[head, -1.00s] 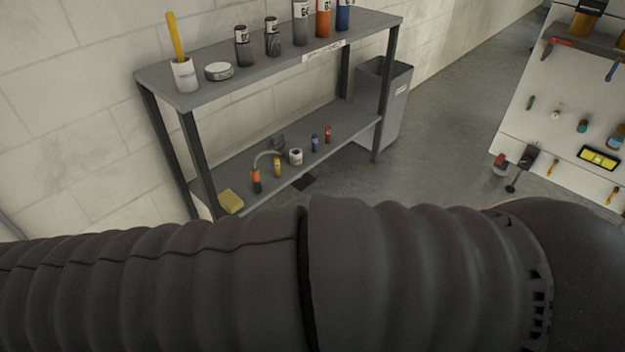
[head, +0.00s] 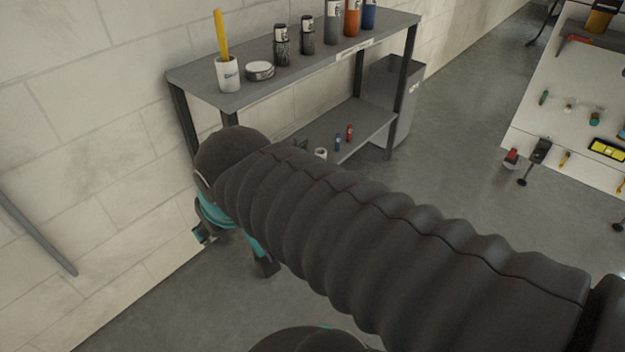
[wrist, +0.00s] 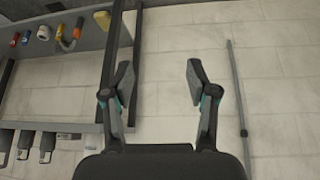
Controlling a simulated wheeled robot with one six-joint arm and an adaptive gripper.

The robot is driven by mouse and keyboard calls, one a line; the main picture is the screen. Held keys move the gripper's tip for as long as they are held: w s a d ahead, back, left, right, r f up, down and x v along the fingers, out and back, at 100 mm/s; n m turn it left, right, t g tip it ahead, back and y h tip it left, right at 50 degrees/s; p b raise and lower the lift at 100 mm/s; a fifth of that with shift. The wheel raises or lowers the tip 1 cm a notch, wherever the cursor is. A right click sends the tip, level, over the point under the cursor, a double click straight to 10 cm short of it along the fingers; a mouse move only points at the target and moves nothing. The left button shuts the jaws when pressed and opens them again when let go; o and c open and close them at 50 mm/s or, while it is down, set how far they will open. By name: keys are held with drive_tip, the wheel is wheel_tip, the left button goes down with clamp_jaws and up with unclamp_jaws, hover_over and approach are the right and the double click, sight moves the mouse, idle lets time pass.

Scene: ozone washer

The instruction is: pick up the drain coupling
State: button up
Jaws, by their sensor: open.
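No part is plainly marked as the drain coupling. A short white hollow piece (head: 320,155) on the rack's lower shelf could be it, but I cannot tell for sure. In the wrist view a white ring-like piece (wrist: 43,33) lies at upper left among small items. My gripper (head: 235,252) hangs left of the rack's front end, near the wall. In the wrist view my gripper (wrist: 159,80) is open, with nothing between its fingers and the block wall behind. My arm hides the near part of the lower shelf in the head view.
The grey rack (head: 205,80) holds a white cup (head: 228,75), a round tin (head: 260,70) and several bottles on top. A blue bottle (head: 337,142) and a red one (head: 349,132) stand below. A grey bin (head: 405,85) is behind.

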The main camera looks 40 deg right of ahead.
drive_tip(key=w+d+f+t+h+b, duration=0.1)
drive_tip(key=w+d+f+h+b, duration=0.15)
drive_tip(key=w+d, duration=0.4)
drive_tip(key=w+d+f+m+t+h+b, duration=0.1)
drive_tip(key=w+d+f, duration=0.25)
drive_tip(key=d, duration=0.55)
drive_tip(key=w+d+f+t+h+b, duration=0.1)
drive_tip(key=w+d+f, duration=0.2)
drive_tip(key=w+d, duration=0.4)
drive_tip(key=s+d+f+t+y+b, duration=0.1)
drive_tip(key=d+f+t+y+b, duration=0.3)
drive_tip(key=d+f, duration=1)
drive_tip(key=shift+s+a+f+b+x, duration=0.1)
drive_tip(key=shift+a+f+b+x, duration=0.25)
drive_tip(key=shift+x, duration=2)
drive_tip(key=shift+s+a+f+b+x, duration=0.15)
drive_tip(key=shift+a+b+x, duration=0.3)
drive_tip(key=shift+x, duration=1.9)
drive_tip(key=shift+s+a+f+b+x, duration=0.1)
drive_tip(key=shift+a+f+b+x, duration=0.25)
drive_tip(key=shift+x, duration=2)
drive_tip(key=shift+d, duration=0.1)
clamp_jaws()
